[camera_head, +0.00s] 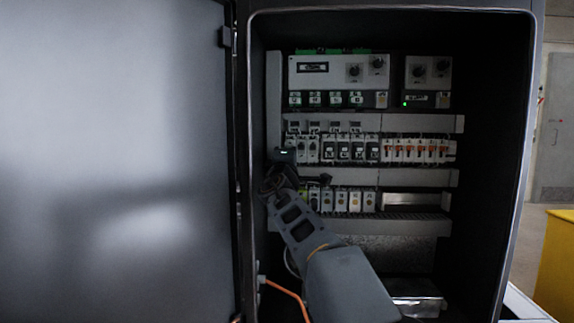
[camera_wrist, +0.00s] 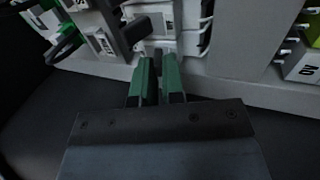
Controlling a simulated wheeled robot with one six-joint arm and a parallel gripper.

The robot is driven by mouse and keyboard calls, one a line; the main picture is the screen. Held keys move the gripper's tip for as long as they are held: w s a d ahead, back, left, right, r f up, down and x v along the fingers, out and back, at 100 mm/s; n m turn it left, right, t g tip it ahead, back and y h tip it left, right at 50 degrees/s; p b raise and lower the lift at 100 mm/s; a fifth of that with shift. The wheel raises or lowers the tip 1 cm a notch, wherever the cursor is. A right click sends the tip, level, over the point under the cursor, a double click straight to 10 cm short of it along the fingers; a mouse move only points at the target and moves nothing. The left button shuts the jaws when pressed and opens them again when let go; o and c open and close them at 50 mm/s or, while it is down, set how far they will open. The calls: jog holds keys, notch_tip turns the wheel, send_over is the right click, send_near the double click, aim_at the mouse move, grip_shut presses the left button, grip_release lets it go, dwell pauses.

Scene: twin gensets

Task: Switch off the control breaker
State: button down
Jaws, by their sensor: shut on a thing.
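My gripper (camera_wrist: 158,80) shows in the wrist view as two green fingers close together. They are shut on a small dark lever (camera_wrist: 157,62) at the front of a pale breaker (camera_wrist: 158,14). I cannot read a label that names it as the control breaker. In the head view my arm reaches into the open cabinet, and its wrist is at the left end of the breaker rows. There it hides part of the lower row (camera_head: 341,201), and the fingertips cannot be made out.
The cabinet door (camera_head: 110,160) stands open at the left. A middle row of breakers (camera_head: 357,150) and orange-marked modules (camera_head: 418,150) lie to the right of the wrist. Controllers with knobs (camera_head: 340,78) sit above. Grey cable ducts (camera_head: 420,177) run between rows. An orange cable (camera_head: 287,293) hangs low.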

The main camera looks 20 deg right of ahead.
jog(key=shift+f+t, duration=0.2)
jog(key=shift+t, duration=0.2)
dwell(0.3)
jog(key=c, duration=1.2)
grip_release()
jog(key=v, duration=1.3)
jog(key=shift+s+a+f, duration=0.15)
jog(key=shift+a+f, duration=0.05)
jog(key=shift+f, duration=0.1)
